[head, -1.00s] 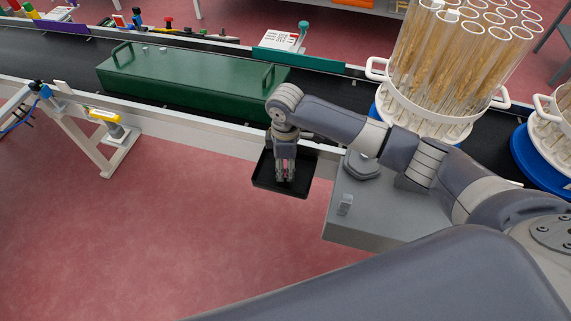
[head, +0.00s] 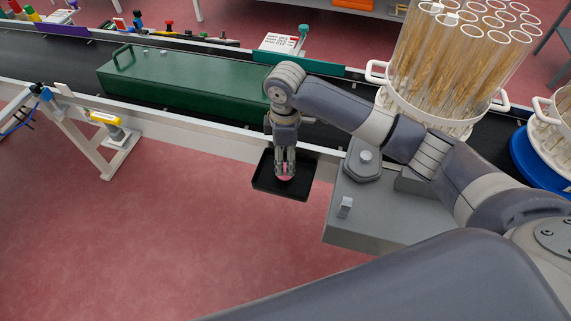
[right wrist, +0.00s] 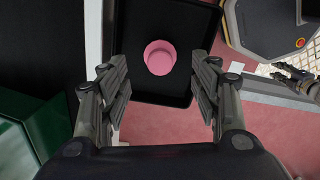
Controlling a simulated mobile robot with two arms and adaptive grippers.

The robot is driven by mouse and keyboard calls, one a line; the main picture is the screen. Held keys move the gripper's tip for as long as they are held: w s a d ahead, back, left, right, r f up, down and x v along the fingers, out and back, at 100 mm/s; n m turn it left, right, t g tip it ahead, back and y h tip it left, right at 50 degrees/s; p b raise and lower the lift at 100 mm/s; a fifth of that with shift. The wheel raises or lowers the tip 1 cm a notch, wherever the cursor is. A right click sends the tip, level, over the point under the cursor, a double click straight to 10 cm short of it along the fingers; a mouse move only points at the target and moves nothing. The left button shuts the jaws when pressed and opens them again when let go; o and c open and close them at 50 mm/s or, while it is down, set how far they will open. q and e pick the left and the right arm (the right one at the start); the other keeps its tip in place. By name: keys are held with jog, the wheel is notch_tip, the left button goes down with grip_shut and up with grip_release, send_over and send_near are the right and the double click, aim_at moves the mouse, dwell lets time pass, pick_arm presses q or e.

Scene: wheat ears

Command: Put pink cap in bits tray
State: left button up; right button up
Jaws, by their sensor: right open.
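The pink cap (right wrist: 160,57) shows between and beyond my right gripper's fingers in the right wrist view, apart from both. It lies against the floor of the black bits tray (right wrist: 178,97), and whether it is fully at rest there I cannot tell. In the head view the cap (head: 286,177) is a small pink patch below the fingertips, inside the tray's (head: 262,184) outline. My right gripper (head: 285,170) is open and empty above the tray. A dark jawed part (right wrist: 291,76) at the right edge of the right wrist view may be my left gripper.
The tray hangs at the front edge of the conveyor (head: 70,72), left of a grey machine box (head: 375,215). A long green case (head: 190,75) lies on the conveyor behind. A white rack of wheat tubes (head: 435,115) stands at the right. Floor in front is clear.

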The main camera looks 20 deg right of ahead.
aim_at(285, 167)
notch_tip(285, 167, up, 6)
jog(key=shift+f, duration=0.1)
dwell(0.6)
